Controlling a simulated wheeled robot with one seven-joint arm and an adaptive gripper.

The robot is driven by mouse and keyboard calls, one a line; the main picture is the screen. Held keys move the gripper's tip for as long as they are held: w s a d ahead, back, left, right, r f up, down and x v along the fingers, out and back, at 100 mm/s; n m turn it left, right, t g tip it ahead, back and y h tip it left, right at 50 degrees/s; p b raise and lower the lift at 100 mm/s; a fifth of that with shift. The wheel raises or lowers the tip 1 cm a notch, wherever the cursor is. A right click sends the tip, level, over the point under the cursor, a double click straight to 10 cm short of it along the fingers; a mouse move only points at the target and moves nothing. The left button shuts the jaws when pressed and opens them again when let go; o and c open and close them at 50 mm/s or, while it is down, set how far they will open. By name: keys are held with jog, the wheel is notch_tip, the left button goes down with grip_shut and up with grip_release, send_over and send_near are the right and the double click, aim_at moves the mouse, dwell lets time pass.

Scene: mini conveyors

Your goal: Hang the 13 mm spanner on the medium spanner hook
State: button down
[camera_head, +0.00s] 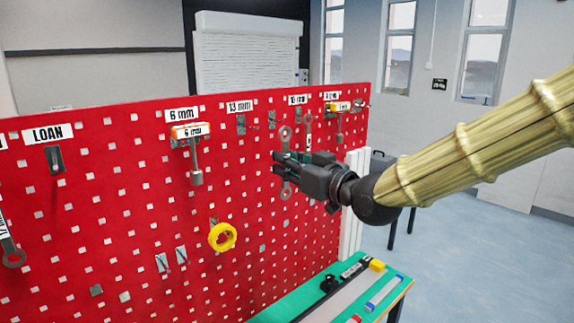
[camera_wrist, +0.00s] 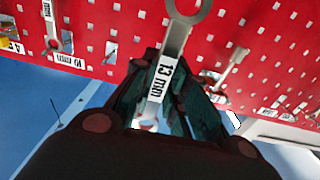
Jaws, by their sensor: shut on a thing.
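The 13 mm spanner (camera_head: 286,133) is upright in my gripper (camera_head: 283,165) in the head view, with a ring end showing above the fingers and its lower end below. In the wrist view the spanner's white "13 mm" label (camera_wrist: 161,80) shows between the dark green fingers of my gripper (camera_wrist: 158,92), which are shut on the handle. Under the board's "13 mm" sign (camera_head: 240,106) a grey hook plate (camera_head: 241,125) is bare. The gripper is right of and below this plate. I cannot tell the gap between the spanner and the board.
The red pegboard (camera_head: 130,220) also holds a 6 mm tool (camera_head: 196,160), another spanner (camera_head: 308,130) just right of mine, a yellow ring (camera_head: 222,236) and a bare hook under LOAN (camera_head: 55,160). A green bench (camera_head: 312,290) stands at the lower right.

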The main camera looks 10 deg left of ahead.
jog(key=shift+f+b+x, duration=0.15)
jog(key=shift+b+x, duration=0.1)
jog(key=shift+x, duration=3)
jog(key=shift+f+b+x, duration=0.15)
jog(key=shift+b+x, duration=0.05)
jog(key=shift+x, duration=3.05)
jog(key=shift+f+b, duration=0.35)
jog(key=shift+f, duration=0.05)
jog(key=c, duration=1.3)
grip_release()
jog(key=shift+c, duration=0.2)
jog(key=shift+d, duration=0.1)
